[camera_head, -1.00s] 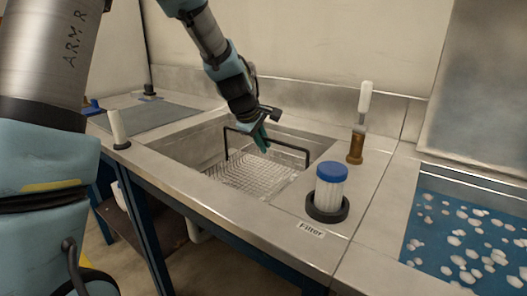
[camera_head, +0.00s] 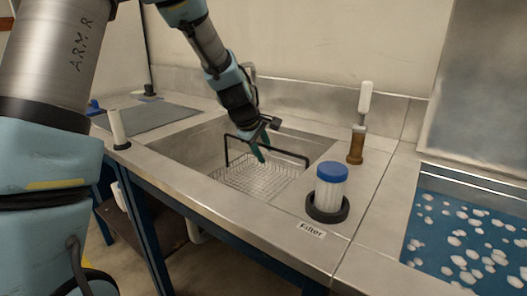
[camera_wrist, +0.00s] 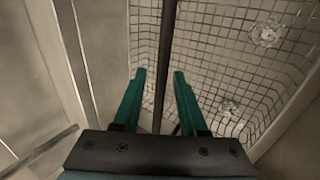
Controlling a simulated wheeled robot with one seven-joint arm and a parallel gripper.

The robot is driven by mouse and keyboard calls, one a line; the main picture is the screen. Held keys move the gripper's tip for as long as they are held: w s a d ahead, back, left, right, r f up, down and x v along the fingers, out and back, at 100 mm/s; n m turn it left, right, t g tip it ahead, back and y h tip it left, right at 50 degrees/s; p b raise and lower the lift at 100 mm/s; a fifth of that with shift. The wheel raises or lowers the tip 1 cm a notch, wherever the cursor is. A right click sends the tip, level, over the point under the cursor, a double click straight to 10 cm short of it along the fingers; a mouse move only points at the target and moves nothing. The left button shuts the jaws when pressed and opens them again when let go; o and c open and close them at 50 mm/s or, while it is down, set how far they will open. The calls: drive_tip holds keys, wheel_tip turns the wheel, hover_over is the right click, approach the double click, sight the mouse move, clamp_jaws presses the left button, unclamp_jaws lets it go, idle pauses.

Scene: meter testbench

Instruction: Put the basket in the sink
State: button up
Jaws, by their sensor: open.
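The wire mesh basket (camera_head: 258,178) sits down inside the steel sink (camera_head: 190,152), with its black handle (camera_head: 290,155) standing upright above it. My gripper (camera_head: 258,152) is at the middle of the handle in the head view. In the wrist view my gripper (camera_wrist: 158,80) is open, with its two teal fingers apart on either side of the black handle bar (camera_wrist: 167,50). The basket's mesh (camera_wrist: 215,60) shows below and beyond the fingers. Whether the basket rests flat on the sink floor is hard to tell.
A blue-capped filter (camera_head: 330,188) in a black ring stands on the counter right of the sink. A white-handled brown tool (camera_head: 358,140) stands behind it. A white cylinder (camera_head: 117,128) stands left of the sink. A blue speckled surface (camera_head: 465,235) lies far right.

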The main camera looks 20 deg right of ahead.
drive_tip(key=v, duration=1.2)
drive_tip(key=a+m+y+p, duration=0.1)
drive_tip(key=a, duration=0.5)
drive_tip(key=a+f+m+y+p, duration=0.1)
drive_tip(key=a+p, duration=0.1)
drive_tip(key=a, duration=0.4)
drive_tip(key=s+a+m+y+p, duration=0.1)
drive_tip(key=a, duration=0.5)
drive_tip(key=shift+a+f, duration=0.3)
drive_tip(key=s+a+m+y+p, duration=0.1)
drive_tip(key=s+a+m, duration=0.1)
drive_tip(key=a, duration=0.4)
drive_tip(key=s+a+f+m+g+y+p, duration=0.1)
drive_tip(key=s+a+p, duration=0.1)
drive_tip(key=s+a, duration=0.3)
drive_tip(key=shift+s+a+f+m, duration=0.25)
drive_tip(key=shift+a+f+m, duration=0.15)
drive_tip(key=shift+a, duration=0.75)
drive_tip(key=shift+r, duration=0.1)
